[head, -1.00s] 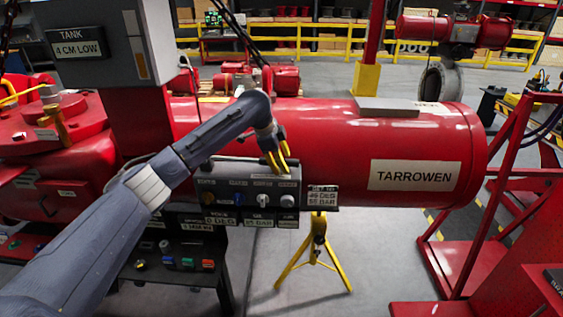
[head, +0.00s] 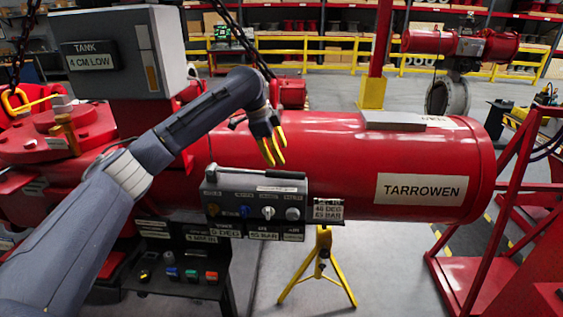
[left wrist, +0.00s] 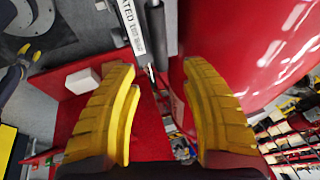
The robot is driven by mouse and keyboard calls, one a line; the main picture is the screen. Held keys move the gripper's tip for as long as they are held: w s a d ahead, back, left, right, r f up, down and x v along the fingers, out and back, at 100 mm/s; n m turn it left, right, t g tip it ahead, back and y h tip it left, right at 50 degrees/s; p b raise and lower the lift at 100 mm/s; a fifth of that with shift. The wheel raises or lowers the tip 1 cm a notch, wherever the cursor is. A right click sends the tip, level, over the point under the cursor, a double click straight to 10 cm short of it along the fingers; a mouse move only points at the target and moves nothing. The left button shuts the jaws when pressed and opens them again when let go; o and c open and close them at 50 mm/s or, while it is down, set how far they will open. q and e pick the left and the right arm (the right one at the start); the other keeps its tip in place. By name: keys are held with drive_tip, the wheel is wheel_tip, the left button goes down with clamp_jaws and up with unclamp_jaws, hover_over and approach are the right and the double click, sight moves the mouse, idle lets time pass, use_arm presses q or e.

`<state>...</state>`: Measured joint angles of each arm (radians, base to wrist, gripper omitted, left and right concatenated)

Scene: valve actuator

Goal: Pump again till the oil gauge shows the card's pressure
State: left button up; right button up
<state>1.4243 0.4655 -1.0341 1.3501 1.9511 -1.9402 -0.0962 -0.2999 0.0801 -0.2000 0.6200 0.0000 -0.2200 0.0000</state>
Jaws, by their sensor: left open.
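My left gripper (head: 272,150) is open and empty, above the grey control box (head: 256,186) in front of the red cylinder (head: 340,160). A dark lever handle (head: 255,174) runs along the box top, below the fingertips and apart from them. In the left wrist view a dark bar (left wrist: 156,45) lies beyond the gap between the fingers (left wrist: 159,100). The card (head: 328,209) at the box's right seems to read 45 DEG, 65 BAR. Under the box the middle readout (head: 264,234) seems to read 65 BAR. A blue-grey shape with yellow tips, apparently my right gripper (left wrist: 25,55), shows at the left edge.
Knobs (head: 268,212) line the box front. A button panel (head: 188,272) stands lower left. A tank unit (head: 110,55) reads 4 CM LOW. A yellow stand (head: 320,265) is under the cylinder. A red frame (head: 500,190) stands at the right.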

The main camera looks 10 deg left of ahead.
use_arm(q)
drive_tip(key=shift+v, duration=0.85)
